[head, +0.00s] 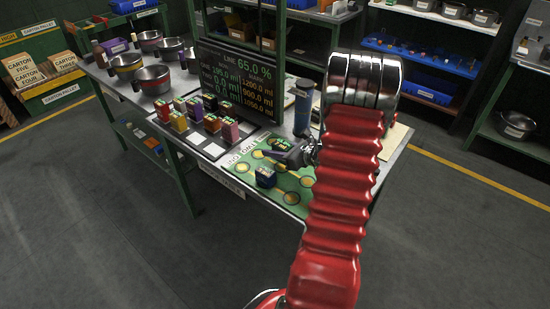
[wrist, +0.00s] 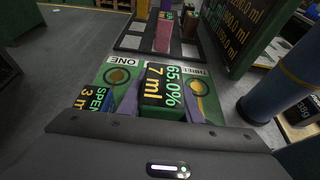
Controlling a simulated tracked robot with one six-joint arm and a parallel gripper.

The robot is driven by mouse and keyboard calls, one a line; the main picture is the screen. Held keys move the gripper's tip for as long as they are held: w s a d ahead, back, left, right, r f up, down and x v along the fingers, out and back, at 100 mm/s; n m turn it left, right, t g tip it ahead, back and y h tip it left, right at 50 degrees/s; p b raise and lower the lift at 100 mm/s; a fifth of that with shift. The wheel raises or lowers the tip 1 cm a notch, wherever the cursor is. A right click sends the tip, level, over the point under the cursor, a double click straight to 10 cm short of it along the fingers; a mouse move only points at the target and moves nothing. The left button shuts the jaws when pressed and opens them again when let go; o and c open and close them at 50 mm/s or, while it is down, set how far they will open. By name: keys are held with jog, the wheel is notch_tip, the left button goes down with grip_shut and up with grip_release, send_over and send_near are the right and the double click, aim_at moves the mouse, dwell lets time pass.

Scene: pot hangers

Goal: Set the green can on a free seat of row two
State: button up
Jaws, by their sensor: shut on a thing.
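My gripper (head: 277,156) is over the green seat mat (head: 300,181), shut on the green can (wrist: 152,101). The can's dark label reads "65.0% 7 ml" in the wrist view. In the head view it is mostly hidden by the gripper, and I cannot tell whether its base touches the mat. The mat has round yellow seats. In the wrist view one seat (wrist: 118,76) shows by the label ONE and another (wrist: 198,86) by the label THREE. The can hides the part between them. A blue can (head: 266,178) stands on the mat's near side, marked "SPEN…".
A blue cylinder (head: 303,108) stands close behind my gripper. A checkered board (head: 202,146) with several coloured cartons lies to the left. A dark display screen (head: 238,82) stands behind, and metal pots (head: 152,80) stand at the table's far left.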

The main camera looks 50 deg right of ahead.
aim_at(274, 163)
jog(key=shift+f, duration=1.85)
jog(key=shift+f, duration=0.1)
jog(key=o, duration=1.2)
jog(key=v, duration=1.2)
